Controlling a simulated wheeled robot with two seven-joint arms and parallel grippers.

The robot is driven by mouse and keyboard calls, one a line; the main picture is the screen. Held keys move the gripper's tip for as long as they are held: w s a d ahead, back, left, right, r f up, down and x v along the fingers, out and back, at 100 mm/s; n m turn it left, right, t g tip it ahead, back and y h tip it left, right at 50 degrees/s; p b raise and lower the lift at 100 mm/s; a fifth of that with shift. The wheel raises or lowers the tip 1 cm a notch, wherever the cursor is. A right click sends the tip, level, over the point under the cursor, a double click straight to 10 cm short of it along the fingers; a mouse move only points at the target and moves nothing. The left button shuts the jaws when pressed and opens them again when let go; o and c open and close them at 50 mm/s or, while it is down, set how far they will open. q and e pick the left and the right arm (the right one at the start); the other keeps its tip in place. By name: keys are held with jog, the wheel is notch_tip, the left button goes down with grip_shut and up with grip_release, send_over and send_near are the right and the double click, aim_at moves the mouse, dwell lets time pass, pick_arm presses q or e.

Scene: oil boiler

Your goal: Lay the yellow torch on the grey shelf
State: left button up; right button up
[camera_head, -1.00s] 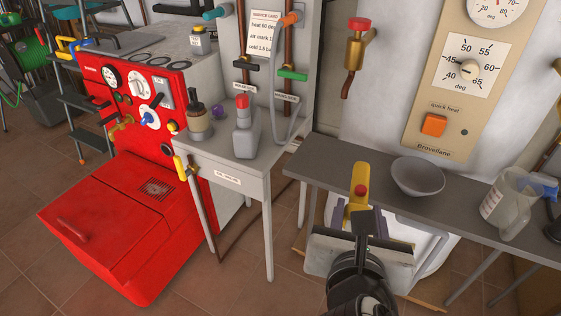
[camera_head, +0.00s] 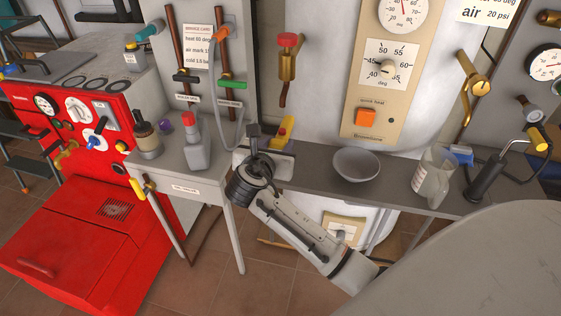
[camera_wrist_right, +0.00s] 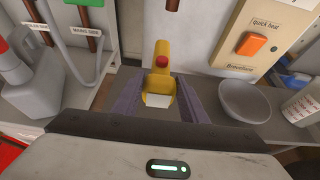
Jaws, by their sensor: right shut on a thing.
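The yellow torch (camera_head: 286,130) with its red button is at my right gripper (camera_head: 278,142), over the left end of the grey shelf (camera_head: 312,164). In the right wrist view the torch (camera_wrist_right: 161,75) sits between the two purple-grey fingers of the gripper (camera_wrist_right: 160,104), which are shut on it. The shelf's surface (camera_wrist_right: 128,78) shows around and under the torch there. I cannot tell whether the torch touches the shelf. My right arm and wrist hide part of the torch and the shelf's left end in the head view. My left gripper is not in view.
A grey bowl (camera_head: 357,165) stands on the shelf right of the torch, then a clear jug (camera_head: 433,177) and a dark blowtorch-like tool (camera_head: 490,175). A grey bottle with a red cap (camera_head: 195,143) stands on the side table to the left. A brass tap (camera_head: 287,68) hangs above.

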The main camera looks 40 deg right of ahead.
notch_tip(320, 180, down, 8)
jog(key=shift+f+b, duration=0.15)
jog(key=shift+b, duration=0.65)
jog(key=shift+f, duration=0.2)
jog(key=shift+f, duration=0.1)
jog(key=o, duration=1.1)
jog(key=shift+o, duration=0.2)
